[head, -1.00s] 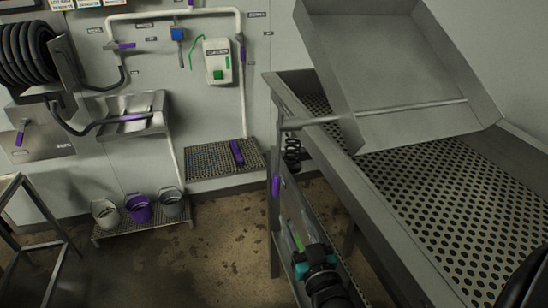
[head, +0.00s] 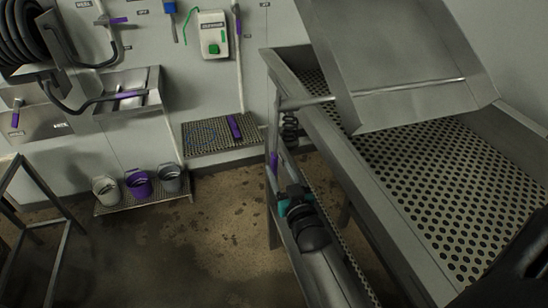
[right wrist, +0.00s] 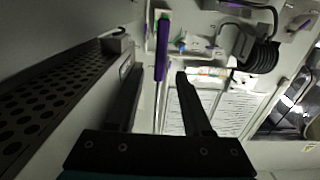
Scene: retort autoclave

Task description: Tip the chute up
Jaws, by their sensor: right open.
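The chute (head: 400,60) is a grey sheet-metal tray at the top right of the head view, above a perforated table and tilted on a cross rod (head: 300,102). A lever with a purple handle (head: 273,162) hangs from the rod's left end, beside the table's corner. My right gripper (head: 279,188) is just below and beside this handle; its fingers are hard to make out there. In the right wrist view the gripper (right wrist: 160,78) is open, and the upright purple handle (right wrist: 162,48) shows between the fingertips, apparently beyond them. My left gripper is not in view.
The perforated table (head: 440,190) fills the right side. Several buckets (head: 139,184) stand on a low rack at the wall. A metal frame (head: 45,190) stands at the left. The floor between is clear.

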